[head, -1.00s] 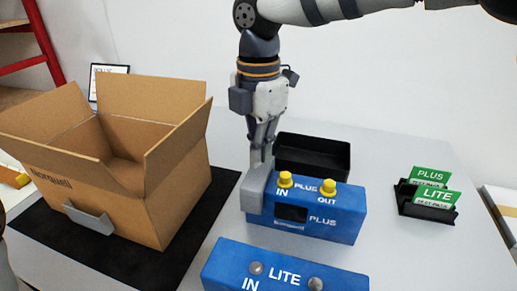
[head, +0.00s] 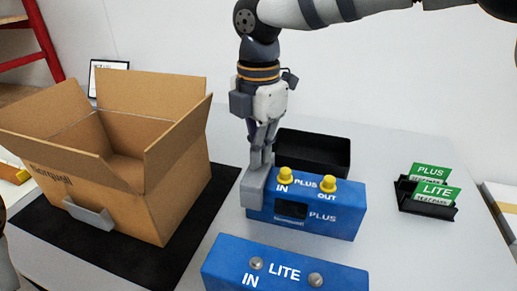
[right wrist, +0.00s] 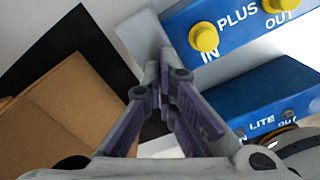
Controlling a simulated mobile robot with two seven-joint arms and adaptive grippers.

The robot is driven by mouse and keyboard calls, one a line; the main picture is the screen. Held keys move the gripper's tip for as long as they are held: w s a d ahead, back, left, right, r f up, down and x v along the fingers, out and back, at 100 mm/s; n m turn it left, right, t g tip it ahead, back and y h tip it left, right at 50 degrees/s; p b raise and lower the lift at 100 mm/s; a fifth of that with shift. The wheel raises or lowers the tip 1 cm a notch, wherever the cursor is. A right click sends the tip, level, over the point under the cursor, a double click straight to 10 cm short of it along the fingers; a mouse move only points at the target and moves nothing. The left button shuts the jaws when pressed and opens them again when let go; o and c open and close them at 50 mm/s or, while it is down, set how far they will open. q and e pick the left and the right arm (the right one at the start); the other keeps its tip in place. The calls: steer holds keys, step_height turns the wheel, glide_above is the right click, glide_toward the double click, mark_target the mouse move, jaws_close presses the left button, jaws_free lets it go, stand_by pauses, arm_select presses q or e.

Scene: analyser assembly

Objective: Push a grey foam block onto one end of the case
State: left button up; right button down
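The blue PLUS case (head: 335,220) stands upright on the table with two yellow knobs on top; it also shows in the right wrist view (right wrist: 232,38). A grey foam block (head: 254,188) is at its left end, covering part of that end in the head view. I cannot tell how far it sits over the end. My right gripper (head: 260,160) points down from above with its fingers close together on the block's top. In the right wrist view its fingertips (right wrist: 161,90) nearly meet over the block (right wrist: 143,36). My left gripper is not in view.
A blue LITE case (head: 285,272) lies in front. An open cardboard box (head: 150,205) stands on a black mat (head: 205,225) to the left. A black tray (head: 325,155) is behind the PLUS case. A black holder (head: 425,211) with green cards is right, with bare table before it.

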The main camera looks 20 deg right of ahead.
steer(key=shift+f, duration=0.35)
stand_by(0.3)
steer(key=shift+r+p, duration=0.4)
steer(key=shift+r, duration=2.65)
steer(key=shift+f, duration=0.1)
